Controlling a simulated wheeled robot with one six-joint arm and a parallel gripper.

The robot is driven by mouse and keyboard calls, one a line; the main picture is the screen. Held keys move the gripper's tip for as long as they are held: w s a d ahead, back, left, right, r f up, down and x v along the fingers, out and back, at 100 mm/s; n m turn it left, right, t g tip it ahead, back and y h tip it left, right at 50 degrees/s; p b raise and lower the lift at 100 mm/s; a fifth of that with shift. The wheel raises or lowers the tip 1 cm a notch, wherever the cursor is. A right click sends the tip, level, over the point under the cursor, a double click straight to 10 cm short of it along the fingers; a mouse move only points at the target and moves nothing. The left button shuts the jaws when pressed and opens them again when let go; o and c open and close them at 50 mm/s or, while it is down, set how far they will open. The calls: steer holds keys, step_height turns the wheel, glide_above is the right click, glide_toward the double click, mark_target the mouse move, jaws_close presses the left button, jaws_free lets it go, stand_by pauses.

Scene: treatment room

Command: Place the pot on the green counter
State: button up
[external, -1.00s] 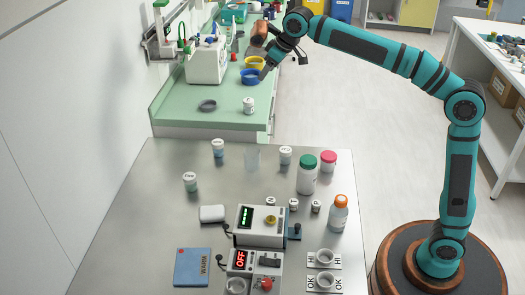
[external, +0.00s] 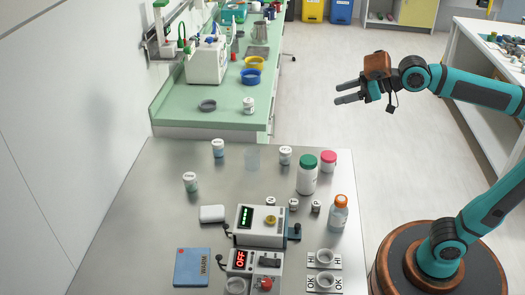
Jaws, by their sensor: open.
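The green counter (external: 178,108) runs along the wall at the back left. A small white lidded pot (external: 249,105) stands upright on its front part, near the right edge. Other small lidded pots stand on the steel table: one with bluish contents (external: 218,148), one white (external: 285,156) and one with greenish contents (external: 190,182). I cannot tell from looks alone which pot the task names. My gripper (external: 341,94) is open and empty, over the floor to the right of the counter, apart from every pot.
On the counter are a dark grey ring (external: 207,105), a blue ring (external: 251,76), a yellow ring (external: 254,62) and a white machine (external: 207,60). The steel table (external: 130,240) holds bottles, a tall green-capped jar (external: 307,175) and small devices. Floor is clear around my gripper.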

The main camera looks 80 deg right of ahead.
steer(key=s+a+f+t, duration=0.2)
steer(key=s+a+f, duration=0.1)
steer(key=s, duration=0.5)
steer(key=s+a+f+n+t+y, duration=0.1)
steer(key=s+a+f+t, duration=0.1)
steer(key=s+f, duration=0.3)
steer(key=s+a, duration=0.1)
steer(key=s, duration=0.3)
steer(key=shift+s+a+f+t+y, duration=0.15)
steer(key=shift+s+f+t+y, duration=0.05)
steer(key=shift+f+t+y, duration=0.1)
